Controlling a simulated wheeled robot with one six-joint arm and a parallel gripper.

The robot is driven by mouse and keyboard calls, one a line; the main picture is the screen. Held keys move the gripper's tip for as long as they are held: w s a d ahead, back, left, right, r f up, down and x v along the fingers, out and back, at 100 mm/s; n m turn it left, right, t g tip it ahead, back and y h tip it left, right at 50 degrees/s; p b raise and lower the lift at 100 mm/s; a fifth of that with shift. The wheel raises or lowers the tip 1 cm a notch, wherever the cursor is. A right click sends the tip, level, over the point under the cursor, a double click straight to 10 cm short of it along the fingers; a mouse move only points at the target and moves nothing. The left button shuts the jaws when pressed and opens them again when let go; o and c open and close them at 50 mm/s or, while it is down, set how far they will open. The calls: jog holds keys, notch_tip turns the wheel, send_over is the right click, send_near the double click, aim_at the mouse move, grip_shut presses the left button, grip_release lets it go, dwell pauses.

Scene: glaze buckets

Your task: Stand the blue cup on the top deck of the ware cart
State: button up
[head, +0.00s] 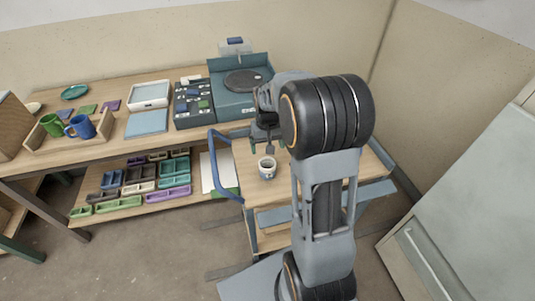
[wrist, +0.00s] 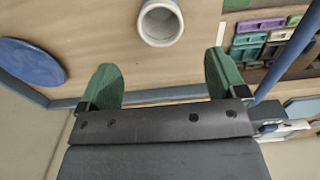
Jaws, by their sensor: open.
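A blue mug (head: 80,127) stands beside a green mug (head: 52,124) in a shallow wooden tray on the long bench at the left of the head view. The ware cart's wooden top deck (head: 262,192) is at the centre, partly hidden by my arm. A small pale cup (head: 267,167) with a dark inside stands upright on this deck; it also shows in the wrist view (wrist: 160,22). My gripper (head: 262,149) is open and empty above the deck, close to the pale cup. Its green fingertips (wrist: 160,65) are apart in the wrist view, with nothing between them.
A blue disc (wrist: 32,62) lies on the deck in the wrist view. A blue handle rail (head: 212,165) stands at the cart's left end. The bench holds a potter's wheel (head: 242,82), a white tray (head: 150,95) and a green dish (head: 74,92). A pale cabinet (head: 465,200) is at right.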

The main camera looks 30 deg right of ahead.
jog(key=s+a+r+n+t, duration=0.1)
jog(key=s+a+r, duration=0.3)
jog(key=s, duration=0.4)
jog(key=s+a+r+n+t, duration=0.1)
jog(key=s+a+r, duration=0.3)
jog(key=s, duration=0.4)
jog(key=shift+a+n+t, duration=0.3)
jog(key=shift+a+t, duration=0.5)
jog(key=shift+a, duration=0.1)
jog(key=shift+r+p, duration=0.45)
jog(key=shift+r, duration=0.15)
